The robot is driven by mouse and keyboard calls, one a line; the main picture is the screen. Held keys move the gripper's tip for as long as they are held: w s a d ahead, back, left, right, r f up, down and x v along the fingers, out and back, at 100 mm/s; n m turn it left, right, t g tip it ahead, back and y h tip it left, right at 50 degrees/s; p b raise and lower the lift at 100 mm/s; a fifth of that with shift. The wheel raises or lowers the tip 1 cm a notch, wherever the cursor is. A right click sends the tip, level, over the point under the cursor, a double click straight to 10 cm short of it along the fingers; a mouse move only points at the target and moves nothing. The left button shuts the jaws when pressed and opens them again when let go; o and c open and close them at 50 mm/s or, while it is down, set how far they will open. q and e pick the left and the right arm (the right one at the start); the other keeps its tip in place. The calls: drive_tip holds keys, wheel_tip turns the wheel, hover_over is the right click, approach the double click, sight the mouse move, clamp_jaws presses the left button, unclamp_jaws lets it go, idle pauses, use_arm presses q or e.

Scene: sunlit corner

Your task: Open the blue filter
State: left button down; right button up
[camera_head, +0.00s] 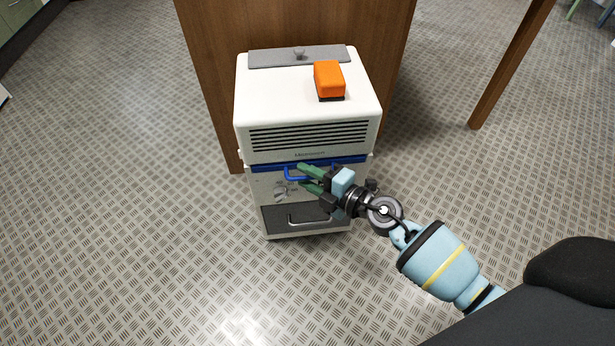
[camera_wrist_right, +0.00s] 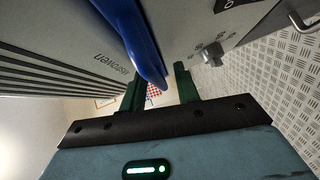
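The blue filter (camera_head: 350,161) shows as a thin blue strip across the front of a white machine (camera_head: 290,100), below its vent slats. It sits flush or nearly so. A blue handle (camera_head: 288,174) sticks out from it; blue also shows large in the right wrist view (camera_wrist_right: 130,35). My right gripper (camera_head: 302,176) is at the handle, its green fingers apart, one above and one below. In the wrist view the blue part reaches down to the gap between the fingers (camera_wrist_right: 159,90); I cannot tell if they touch it. My left gripper is out of view.
An orange box (camera_head: 329,78) and a grey lid with a knob (camera_head: 299,56) are on the machine's top. A dark lower panel with a metal handle (camera_head: 300,218) is below. A wooden panel (camera_head: 210,80) stands behind. The patterned floor in front is clear.

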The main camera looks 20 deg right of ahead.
drive_tip(key=shift+w, duration=0.1)
clamp_jaws()
idle(0.3)
drive_tip(key=s+a+p, duration=0.1)
drive_tip(key=s+a, duration=0.2)
drive_tip(key=s, duration=0.6)
drive_tip(key=s+a+p, duration=0.2)
drive_tip(key=s+a, duration=0.1)
drive_tip(key=s, duration=0.7)
drive_tip(key=shift+s, duration=0.3)
